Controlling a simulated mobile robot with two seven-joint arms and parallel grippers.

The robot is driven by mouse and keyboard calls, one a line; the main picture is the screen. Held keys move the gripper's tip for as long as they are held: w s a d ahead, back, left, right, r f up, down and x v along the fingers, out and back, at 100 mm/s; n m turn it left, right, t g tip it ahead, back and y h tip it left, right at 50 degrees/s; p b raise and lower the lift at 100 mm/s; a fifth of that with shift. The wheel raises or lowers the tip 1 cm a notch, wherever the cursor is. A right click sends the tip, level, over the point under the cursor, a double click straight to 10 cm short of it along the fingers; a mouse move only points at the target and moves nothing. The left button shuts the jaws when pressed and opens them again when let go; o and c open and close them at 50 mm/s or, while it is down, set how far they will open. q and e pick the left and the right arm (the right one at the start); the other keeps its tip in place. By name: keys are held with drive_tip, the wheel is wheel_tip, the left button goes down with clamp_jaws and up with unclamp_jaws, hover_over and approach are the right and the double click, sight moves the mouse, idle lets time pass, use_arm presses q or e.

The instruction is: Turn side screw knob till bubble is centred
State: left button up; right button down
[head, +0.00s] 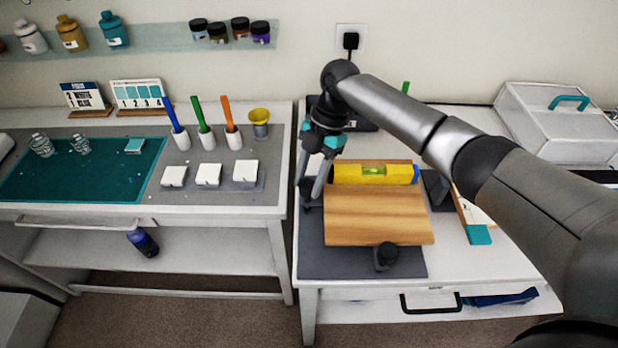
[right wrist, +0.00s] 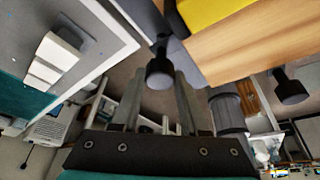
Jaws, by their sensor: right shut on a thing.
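A wooden board (head: 375,215) rests on a dark grey base plate (head: 335,262). A yellow spirit level (head: 345,173) lies along its back edge, with a small green vial (head: 373,170); the bubble's exact place is too small to tell. My right gripper (head: 312,195) comes down at the board's left side and is shut on the dark side screw knob, which shows between the fingers in the right wrist view (right wrist: 160,72). The gripper mostly hides this knob in the head view. A second dark knob (head: 386,256) stands at the board's front edge. My left gripper is out of view.
A left bench holds a teal mat (head: 75,175), white blocks (head: 208,174) and coloured sticks in white holders. A grey case (head: 560,125) stands at the back right. A gap separates the two benches. My right arm crosses above the right bench.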

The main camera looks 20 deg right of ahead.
drive_tip(key=c, duration=0.8)
unclamp_jaws()
drive_tip(key=shift+w+r, duration=0.15)
drive_tip(key=shift+r, duration=0.1)
drive_tip(key=shift+c, duration=0.2)
drive_tip(key=o, duration=0.4)
drive_tip(key=shift+f, duration=0.15)
drive_tip(key=v, duration=1.5)
drive_tip(key=shift+d, duration=0.15)
drive_tip(key=shift+s, duration=0.2)
